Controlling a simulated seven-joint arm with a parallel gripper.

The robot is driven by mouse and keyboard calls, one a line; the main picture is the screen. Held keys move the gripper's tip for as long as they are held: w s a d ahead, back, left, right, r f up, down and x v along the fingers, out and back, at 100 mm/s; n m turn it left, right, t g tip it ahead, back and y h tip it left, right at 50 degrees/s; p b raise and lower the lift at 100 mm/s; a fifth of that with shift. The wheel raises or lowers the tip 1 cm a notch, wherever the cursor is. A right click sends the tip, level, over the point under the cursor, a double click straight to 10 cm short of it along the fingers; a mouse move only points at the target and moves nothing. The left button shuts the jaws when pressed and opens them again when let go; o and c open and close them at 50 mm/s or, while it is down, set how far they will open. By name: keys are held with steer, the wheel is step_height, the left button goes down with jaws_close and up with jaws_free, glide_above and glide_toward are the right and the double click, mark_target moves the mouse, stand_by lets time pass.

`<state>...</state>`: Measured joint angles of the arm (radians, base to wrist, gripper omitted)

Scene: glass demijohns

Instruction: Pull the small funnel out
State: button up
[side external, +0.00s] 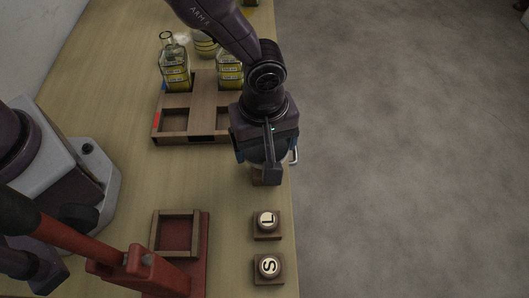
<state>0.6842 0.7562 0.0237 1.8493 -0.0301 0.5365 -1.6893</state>
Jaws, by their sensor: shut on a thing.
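My gripper (271,172) points down near the table's right edge, shut on a pale thing with a handle-like loop (294,155), mostly hidden behind it. What this thing is, I cannot tell. A brown wooden block (265,180) shows just under my gripper; whether the held thing touches it is unclear. A glass bottle with a yellow label (175,75) stands in the wooden crate's back left compartment. A clear, dark-rimmed ring (167,38) shows at its top; it may be a funnel or the bottle's mouth. No funnel is clearly visible.
The wooden crate (155,136) has an empty front left compartment. A second bottle (229,72) stands in it, partly behind my arm. A square wooden frame (155,235) lies on a red base.

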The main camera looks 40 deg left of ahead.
steer(key=shift+r, duration=1.35)
steer(key=shift+r, duration=1.5)
